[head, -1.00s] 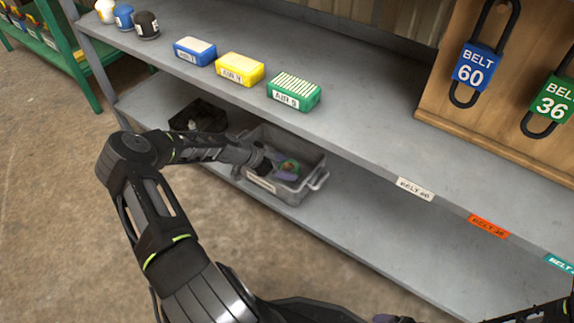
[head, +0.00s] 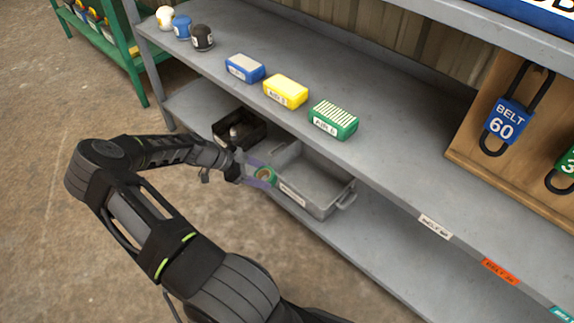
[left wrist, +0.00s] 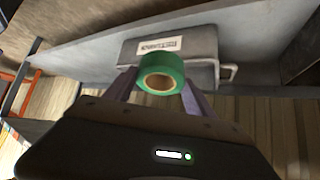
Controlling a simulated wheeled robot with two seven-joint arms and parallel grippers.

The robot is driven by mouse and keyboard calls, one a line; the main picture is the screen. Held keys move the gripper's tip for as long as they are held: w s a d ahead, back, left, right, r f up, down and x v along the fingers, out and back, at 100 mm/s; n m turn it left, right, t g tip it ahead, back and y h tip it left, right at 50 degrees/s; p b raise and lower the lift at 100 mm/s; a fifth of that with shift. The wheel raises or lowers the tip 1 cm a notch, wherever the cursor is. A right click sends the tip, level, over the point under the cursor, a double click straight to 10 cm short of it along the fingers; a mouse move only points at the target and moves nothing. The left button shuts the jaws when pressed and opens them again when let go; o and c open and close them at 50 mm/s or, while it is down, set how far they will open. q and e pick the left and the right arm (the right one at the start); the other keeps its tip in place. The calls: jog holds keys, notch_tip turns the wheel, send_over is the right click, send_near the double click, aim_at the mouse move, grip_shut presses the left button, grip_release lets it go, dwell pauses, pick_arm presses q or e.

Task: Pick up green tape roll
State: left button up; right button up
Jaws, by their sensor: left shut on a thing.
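The green tape roll (head: 265,175) is between the fingers of my left gripper (head: 262,174), which is shut on it. They are in front of the grey bin, outside its near wall, by the lower shelf's front edge. In the left wrist view the green tape roll (left wrist: 162,73) shows its brown core, and the purple-grey fingers of the left gripper (left wrist: 160,80) flank it. The grey bin (head: 322,200) stands on the lower shelf and looks empty in the part that shows. My right gripper does not show.
A black bin (head: 240,128) stands on the lower shelf left of the grey bin. The upper shelf (head: 390,150) overhangs it, carrying blue (head: 245,68), yellow (head: 286,91) and green (head: 334,120) boxes. The floor (head: 60,230) in front of the shelf looks clear.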

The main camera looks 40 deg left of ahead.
pick_arm(q)
jog(key=s+a+g, duration=0.1)
jog(key=s+a+r+g+y+p, duration=0.1)
jog(key=s, duration=0.1)
jog(key=s+r+g+p, duration=0.1)
jog(key=shift+s+a+y, duration=0.25)
jog(key=shift+a+y, duration=0.15)
dwell(0.4)
